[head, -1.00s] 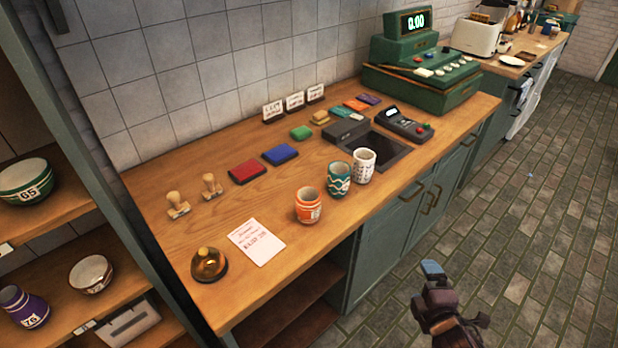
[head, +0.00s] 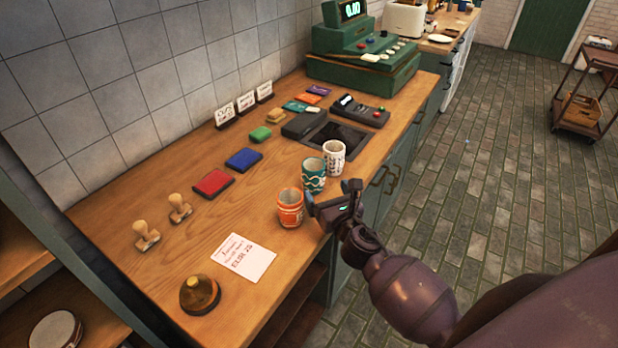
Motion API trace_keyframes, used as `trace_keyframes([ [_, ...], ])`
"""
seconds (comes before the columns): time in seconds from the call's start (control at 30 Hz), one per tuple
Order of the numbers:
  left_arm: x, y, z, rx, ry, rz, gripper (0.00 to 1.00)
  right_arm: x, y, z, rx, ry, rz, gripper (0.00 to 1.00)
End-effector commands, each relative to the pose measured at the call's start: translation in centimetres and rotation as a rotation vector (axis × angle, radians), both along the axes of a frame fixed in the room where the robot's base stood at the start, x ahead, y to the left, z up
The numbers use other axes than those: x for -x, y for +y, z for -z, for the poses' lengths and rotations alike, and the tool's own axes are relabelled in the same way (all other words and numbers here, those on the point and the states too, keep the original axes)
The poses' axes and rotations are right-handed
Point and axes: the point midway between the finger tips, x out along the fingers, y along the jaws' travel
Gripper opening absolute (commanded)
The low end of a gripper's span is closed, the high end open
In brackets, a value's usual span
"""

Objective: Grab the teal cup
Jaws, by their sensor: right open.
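The teal cup (head: 313,173), with a white pattern, stands upright on the wooden counter (head: 215,223). It is between an orange cup (head: 290,209) in front and a white patterned cup (head: 334,157) behind. My right gripper (head: 331,196) is open at the counter's front edge, just right of the orange cup and below the teal cup in the picture. Its fingers appear close to both cups. Whether they touch either cup I cannot tell. No cup is held. My left gripper is not in view.
A paper slip (head: 243,256) and a brass bell (head: 199,294) lie at the near end. Two wooden stamps (head: 146,235), a red pad (head: 213,183) and a blue pad (head: 244,159) lie left of the cups. A card reader (head: 360,110) and a green cash register (head: 362,57) stand behind.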

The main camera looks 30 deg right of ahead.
Motion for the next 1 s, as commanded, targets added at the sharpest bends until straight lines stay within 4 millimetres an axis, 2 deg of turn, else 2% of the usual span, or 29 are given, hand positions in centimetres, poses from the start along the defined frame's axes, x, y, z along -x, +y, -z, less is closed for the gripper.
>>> trace_keyframes([
  [0.1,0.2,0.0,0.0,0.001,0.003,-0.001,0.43,-1.8,-0.2,-0.1,-0.002,-0.001,0.001,0.94],
  [0.43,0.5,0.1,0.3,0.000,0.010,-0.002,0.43,-4.1,-0.3,-0.1,-0.004,-0.001,0.000,0.94],
  [0.7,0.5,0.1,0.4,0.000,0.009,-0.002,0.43,-7.7,-0.6,0.0,-0.006,0.000,0.001,0.94],
  [1.0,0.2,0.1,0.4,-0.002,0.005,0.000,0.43,-8.6,-0.7,0.0,-0.005,0.001,0.000,0.94],
])
